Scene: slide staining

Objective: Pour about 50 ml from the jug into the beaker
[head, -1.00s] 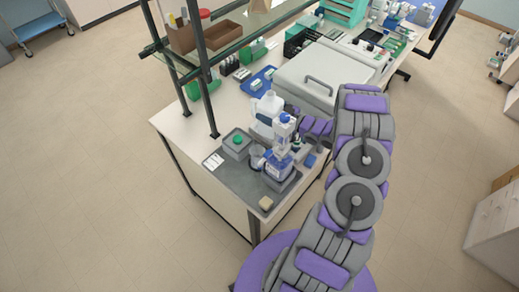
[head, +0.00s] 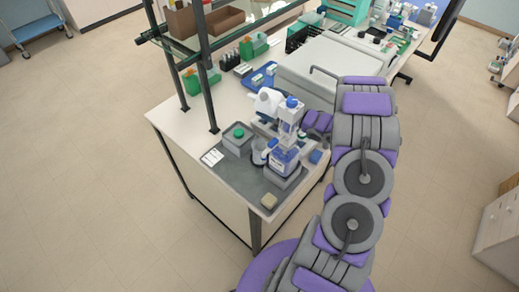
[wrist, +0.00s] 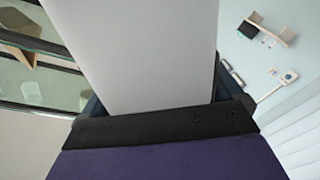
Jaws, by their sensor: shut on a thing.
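The white jug (head: 267,101) is in the air above the bench in the head view and looks tilted. My gripper (wrist: 155,103) is shut on it; in the wrist view the jug's pale side (wrist: 140,50) fills the space between the jaws. In the head view the jaws are mostly hidden behind a tall bottle. A small clear vessel that looks like the beaker (head: 260,150) stands on the grey mat, below and in front of the jug. I cannot make out any liquid level or stream.
Shelf posts (head: 204,80) rise behind.

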